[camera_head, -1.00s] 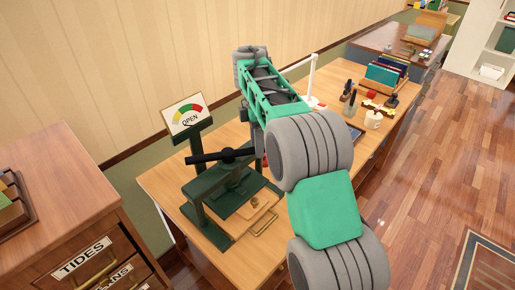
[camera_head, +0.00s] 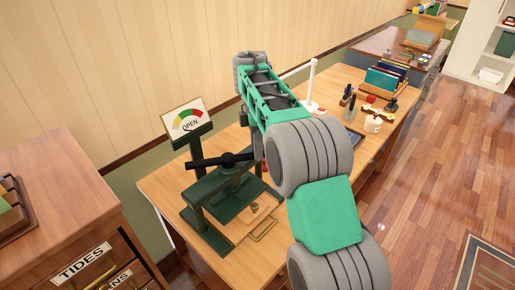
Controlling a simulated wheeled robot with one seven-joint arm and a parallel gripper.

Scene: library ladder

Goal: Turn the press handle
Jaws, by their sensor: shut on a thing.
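A dark green press (camera_head: 203,218) stands on the wooden desk. Its black handle (camera_head: 208,161) is a bar across the top of the press, lying nearly level, with a round hub (camera_head: 228,160) in the middle. My arm hides much of the gripper, and the fingertips do not show clearly.
A wooden drawer cabinet (camera_head: 60,195) with a "TIDES" label stands at the left front. On the desk to the right are a white stand (camera_head: 312,85), a mug (camera_head: 373,124) and a book rack (camera_head: 385,85).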

